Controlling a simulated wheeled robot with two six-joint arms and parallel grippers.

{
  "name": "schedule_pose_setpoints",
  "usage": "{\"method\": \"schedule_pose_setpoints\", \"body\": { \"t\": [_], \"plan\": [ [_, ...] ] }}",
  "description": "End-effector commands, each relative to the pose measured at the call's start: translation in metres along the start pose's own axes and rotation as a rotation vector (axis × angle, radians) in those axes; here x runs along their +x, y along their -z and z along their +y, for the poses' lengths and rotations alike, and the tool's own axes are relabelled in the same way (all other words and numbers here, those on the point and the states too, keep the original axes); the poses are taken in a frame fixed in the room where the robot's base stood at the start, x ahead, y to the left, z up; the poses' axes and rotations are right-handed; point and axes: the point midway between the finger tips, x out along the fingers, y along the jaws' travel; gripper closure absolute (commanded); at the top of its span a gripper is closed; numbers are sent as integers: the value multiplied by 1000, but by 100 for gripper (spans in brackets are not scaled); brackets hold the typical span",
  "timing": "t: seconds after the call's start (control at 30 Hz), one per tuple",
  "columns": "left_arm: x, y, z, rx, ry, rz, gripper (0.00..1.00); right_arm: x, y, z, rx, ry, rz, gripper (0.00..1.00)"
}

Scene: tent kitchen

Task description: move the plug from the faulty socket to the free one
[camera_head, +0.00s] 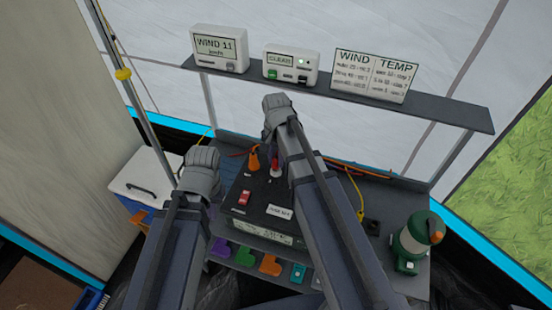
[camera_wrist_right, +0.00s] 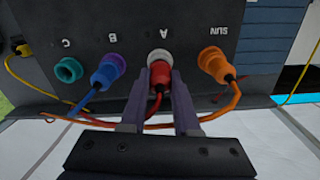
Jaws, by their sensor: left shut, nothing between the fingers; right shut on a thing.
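A red plug (camera_wrist_right: 158,92) with a red cable is at the pale-ringed socket A (camera_wrist_right: 159,58) on the dark power box (camera_wrist_right: 190,20). My right gripper (camera_wrist_right: 161,78) is shut on this plug; I cannot tell how deep it sits. Socket C (camera_wrist_right: 68,70), a teal ring, is empty. A blue plug (camera_wrist_right: 106,72) is in B and an orange plug (camera_wrist_right: 214,62) in SUN. In the head view the box's top (camera_head: 262,190) shows, and my right gripper (camera_head: 276,106) reaches over it, fingertips unclear. My left gripper (camera_head: 201,160) is shut and empty, left of the box.
A shelf (camera_head: 440,108) behind holds a wind display (camera_head: 219,50), a device reading CLEAR (camera_head: 291,66) and a wind and temperature board (camera_head: 371,76). Orange (camera_wrist_right: 215,112) and yellow cables run near the sockets.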

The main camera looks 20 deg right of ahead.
Motion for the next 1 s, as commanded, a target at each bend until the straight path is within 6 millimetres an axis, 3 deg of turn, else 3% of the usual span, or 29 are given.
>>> {"method": "schedule_pose_setpoints", "body": {
  "t": [0.67,0.7,1.0],
  "plan": [
    [14,1,1,0,0,0,100,14,0,0,0,0,0,100],
    [14,1,1,0,0,0,100,14,0,0,0,0,0,69],
    [13,1,1,0,0,0,100,13,0,0,0,0,0,36]
  ]
}}
